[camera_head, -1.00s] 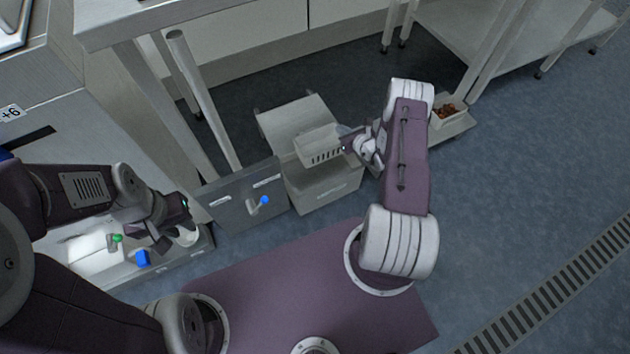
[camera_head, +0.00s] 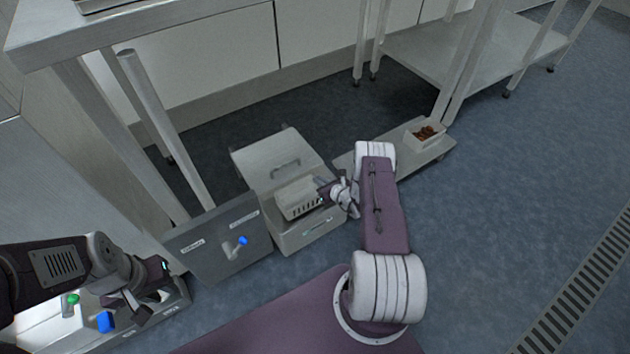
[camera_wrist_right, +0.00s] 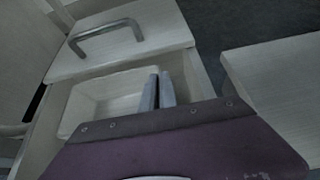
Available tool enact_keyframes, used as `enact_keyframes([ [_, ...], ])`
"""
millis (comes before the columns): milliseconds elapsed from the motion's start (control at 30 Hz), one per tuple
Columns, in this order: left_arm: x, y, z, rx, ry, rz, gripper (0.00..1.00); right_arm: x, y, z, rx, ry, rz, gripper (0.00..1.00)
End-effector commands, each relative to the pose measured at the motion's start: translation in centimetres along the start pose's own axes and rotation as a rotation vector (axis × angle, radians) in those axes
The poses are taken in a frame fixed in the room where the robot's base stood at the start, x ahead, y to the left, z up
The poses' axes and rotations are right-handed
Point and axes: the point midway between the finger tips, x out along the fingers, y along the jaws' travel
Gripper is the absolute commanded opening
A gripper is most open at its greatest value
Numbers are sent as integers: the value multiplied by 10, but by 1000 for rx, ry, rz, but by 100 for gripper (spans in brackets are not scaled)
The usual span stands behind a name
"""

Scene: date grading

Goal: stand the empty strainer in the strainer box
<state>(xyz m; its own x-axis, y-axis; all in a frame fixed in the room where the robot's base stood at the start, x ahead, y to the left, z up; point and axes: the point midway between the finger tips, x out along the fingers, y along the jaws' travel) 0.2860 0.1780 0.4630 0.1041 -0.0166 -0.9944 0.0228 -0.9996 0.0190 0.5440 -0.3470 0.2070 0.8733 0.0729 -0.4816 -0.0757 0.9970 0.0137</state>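The strainer (camera_head: 297,201) is a pale slotted basket, empty in the right wrist view (camera_wrist_right: 92,106). My right gripper (camera_head: 325,192) is shut on its right side wall; the fingers (camera_wrist_right: 158,90) are close together there. The strainer is roughly level, over or partly within the mouth of the grey strainer box (camera_head: 312,238). I cannot tell whether it touches the bottom. The box's lid (camera_head: 274,152), with a bar handle, is tilted back behind it. My left gripper (camera_head: 140,300) is over a tray at the lower left; its finger gap is unclear.
A grey panel (camera_head: 205,250) with a blue-tipped valve stands left of the box. The left tray (camera_head: 175,302) has green and blue knobs. A low platform (camera_head: 415,162) at right carries a small tub of dates (camera_head: 425,134). Table legs stand behind.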

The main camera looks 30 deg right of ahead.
Motion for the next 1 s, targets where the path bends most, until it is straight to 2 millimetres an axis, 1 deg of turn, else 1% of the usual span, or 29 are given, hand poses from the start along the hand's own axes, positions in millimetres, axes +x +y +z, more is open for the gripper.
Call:
enact_keyframes([
  [33, 14, 0, 2, 0, 0, 0, 25, 12, 0, 0, -5, -6, 1, 0],
  [133, 32, -1, 3, 0, 0, 0, 25, 33, 1, 9, -6, -7, 2, 0],
  [200, 41, -1, 4, 0, -1, 0, 25, 35, 0, -1, 1, -2, 0, 0],
  [300, 36, -1, 4, 0, -1, 0, 25, 33, 0, 4, 0, -3, -1, 0],
  [433, 35, -1, 4, 0, 0, 0, 25, 32, 0, 4, 0, -3, -1, 0],
  [800, 45, -1, 5, 0, 0, 0, 25, 38, 0, -7, 0, -2, 0, 0],
  [933, 45, -1, 5, 0, 0, 0, 25, 38, 0, -7, 1, -2, 0, 0],
  [967, 45, -1, 5, 0, 0, 0, 25, 38, 0, -8, 1, 0, 0, 9],
  [1000, 45, -1, 5, 0, 0, 0, 25, 38, 0, -8, 1, 0, 0, 20],
])
